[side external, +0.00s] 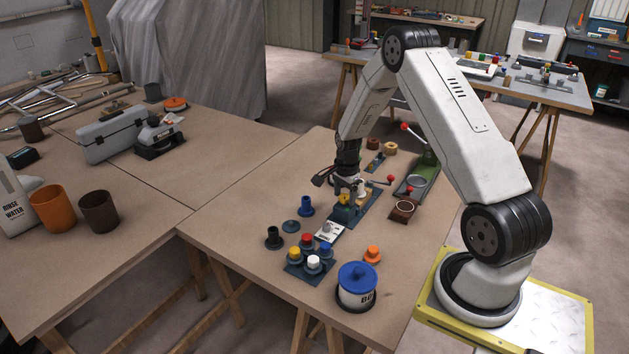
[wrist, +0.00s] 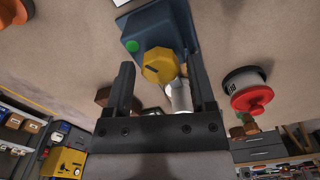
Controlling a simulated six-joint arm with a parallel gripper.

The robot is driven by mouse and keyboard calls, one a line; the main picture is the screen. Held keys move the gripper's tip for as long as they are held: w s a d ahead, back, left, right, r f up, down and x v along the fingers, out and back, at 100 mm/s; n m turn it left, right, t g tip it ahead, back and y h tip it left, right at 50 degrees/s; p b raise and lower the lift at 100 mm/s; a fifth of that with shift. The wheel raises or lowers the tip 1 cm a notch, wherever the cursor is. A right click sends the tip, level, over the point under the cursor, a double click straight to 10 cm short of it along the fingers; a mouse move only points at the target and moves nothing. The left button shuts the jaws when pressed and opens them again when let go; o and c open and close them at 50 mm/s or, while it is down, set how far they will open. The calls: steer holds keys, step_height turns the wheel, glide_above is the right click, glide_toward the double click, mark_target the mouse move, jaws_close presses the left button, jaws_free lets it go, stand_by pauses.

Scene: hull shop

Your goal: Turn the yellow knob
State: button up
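The yellow knob (wrist: 160,67) is a faceted knob with a dark slot mark, on a blue-grey housing (wrist: 145,27) with a green dot. A pale cylinder shows just below it in the wrist view. My gripper (wrist: 161,62) is open, with one dark finger on each side of the knob and narrow gaps visible. I cannot tell how deep the knob sits between the fingers. In the side view my gripper (side external: 347,184) points down just above the housing (side external: 344,214), and the yellow knob (side external: 344,199) shows small beneath it.
A button box (side external: 305,272) with coloured caps stands in front on the table. A blue-lidded container (side external: 357,291) and an orange knob (side external: 372,253) are nearby. Red-handled levers stand to the right. The table's left part (side external: 225,225) is clear.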

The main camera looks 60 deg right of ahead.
mark_target(345, 196)
steer(key=shift+o, duration=0.3)
steer(key=shift+r, duration=0.1)
steer(key=shift+r, duration=3.8)
steer(key=s+a+r+n+t, duration=0.1)
steer(key=a+r+n, duration=0.2)
steer(key=a+n, duration=0.35)
steer(key=a+r+n, duration=0.3)
steer(key=a+n, duration=0.1)
steer(key=a, duration=0.5)
steer(key=s+a+r+n+t, duration=0.1)
steer(key=s+a+r+n, duration=0.1)
steer(key=s+a+n, duration=0.7)
steer(key=a+n, duration=0.1)
steer(key=a, duration=0.2)
steer(key=shift+s+a+n+t, duration=0.15)
steer(key=shift+a+n+t, duration=0.1)
steer(key=shift+n+t, duration=0.1)
